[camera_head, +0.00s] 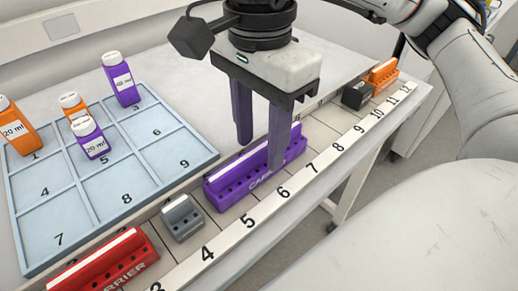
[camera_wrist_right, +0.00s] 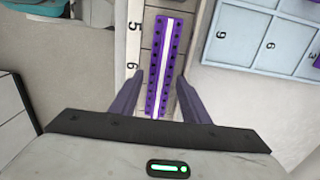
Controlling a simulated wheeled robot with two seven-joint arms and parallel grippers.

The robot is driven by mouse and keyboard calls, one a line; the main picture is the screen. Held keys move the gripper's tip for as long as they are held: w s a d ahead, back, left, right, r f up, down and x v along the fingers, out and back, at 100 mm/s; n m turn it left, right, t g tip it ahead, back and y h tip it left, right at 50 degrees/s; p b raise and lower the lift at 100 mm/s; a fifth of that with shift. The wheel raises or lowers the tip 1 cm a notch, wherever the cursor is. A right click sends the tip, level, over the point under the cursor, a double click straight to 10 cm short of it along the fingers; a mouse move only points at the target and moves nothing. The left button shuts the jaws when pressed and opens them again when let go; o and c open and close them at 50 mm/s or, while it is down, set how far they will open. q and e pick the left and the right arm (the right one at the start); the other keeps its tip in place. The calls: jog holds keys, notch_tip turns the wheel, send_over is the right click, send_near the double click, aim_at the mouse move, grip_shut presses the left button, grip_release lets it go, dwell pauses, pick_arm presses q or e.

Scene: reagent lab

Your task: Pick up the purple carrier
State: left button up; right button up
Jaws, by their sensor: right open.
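The purple carrier (camera_head: 228,190) is a long block with a white strip and rows of dark holes. It lies in the numbered rail, around marks 5 to 7. It also shows in the right wrist view (camera_wrist_right: 163,45), running away from the gripper. My right gripper (camera_head: 261,152) is open, pointing down over the carrier. In the head view one finger is on its far side and the other on its near side, hiding part of it. In the wrist view the fingers (camera_wrist_right: 157,82) flank the near part of the carrier. Contact cannot be told. My left gripper is not in view.
A small grey block (camera_head: 182,217) and a red carrier (camera_head: 108,263) lie left along the rail (camera_head: 232,237). A black block (camera_head: 356,96) and an orange carrier (camera_head: 383,73) lie right. A blue numbered tray (camera_head: 60,225) holds purple and orange bottles.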

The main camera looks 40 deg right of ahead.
aim_at(259, 161)
jog(key=shift+f, duration=1.4)
jog(key=c, duration=0.9)
jog(key=shift+c, duration=0.3)
jog(key=shift+r, duration=0.15)
